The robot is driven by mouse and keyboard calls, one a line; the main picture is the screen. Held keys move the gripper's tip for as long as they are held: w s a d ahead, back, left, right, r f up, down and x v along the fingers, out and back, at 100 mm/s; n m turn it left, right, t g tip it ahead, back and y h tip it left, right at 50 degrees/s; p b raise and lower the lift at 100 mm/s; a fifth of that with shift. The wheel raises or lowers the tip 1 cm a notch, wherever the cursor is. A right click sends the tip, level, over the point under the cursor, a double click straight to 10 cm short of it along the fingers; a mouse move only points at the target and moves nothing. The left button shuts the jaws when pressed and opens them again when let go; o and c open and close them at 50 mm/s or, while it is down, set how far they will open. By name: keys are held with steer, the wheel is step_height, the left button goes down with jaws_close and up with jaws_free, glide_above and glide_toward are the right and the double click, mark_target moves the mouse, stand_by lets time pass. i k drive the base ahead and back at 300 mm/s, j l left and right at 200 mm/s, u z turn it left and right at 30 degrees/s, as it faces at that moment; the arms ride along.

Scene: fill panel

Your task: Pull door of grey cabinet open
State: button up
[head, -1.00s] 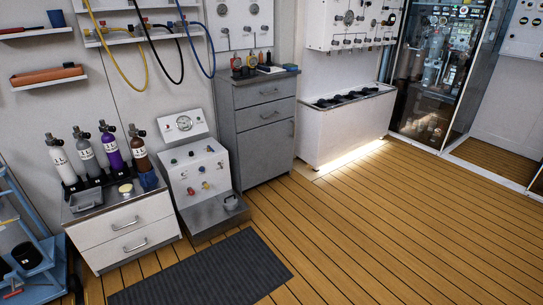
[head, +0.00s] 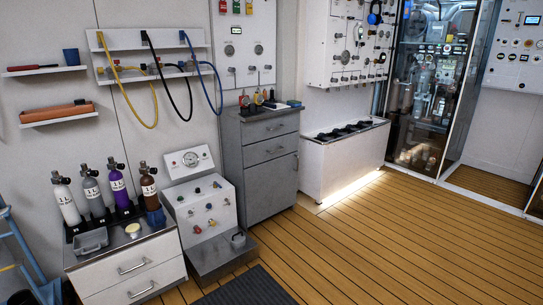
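The grey cabinet (head: 262,163) stands against the wall near the middle of the head view. It has two drawers at the top, each with a bar handle. Below them is the door (head: 271,190), which looks shut, with a small upright handle (head: 296,162) at its right edge. Small gauges and bottles stand on the cabinet top. My gripper is not in view.
A white control console (head: 205,215) stands left of the cabinet, its grey step reaching forward. Left of it is a white drawer unit (head: 130,268) bearing several gas cylinders. A white trough (head: 343,160) stands to the right. A dark mat (head: 246,288) lies in front; the wooden floor (head: 390,235) is clear.

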mark_target(270, 186)
steer(key=i, duration=1.15)
steer(key=i+u, duration=0.1)
steer(key=i, duration=1.05)
steer(key=i+l, duration=0.15)
steer(key=i, duration=1)
steer(key=i+l, duration=0.15)
steer(key=i, duration=1)
steer(key=j+u, duration=0.05)
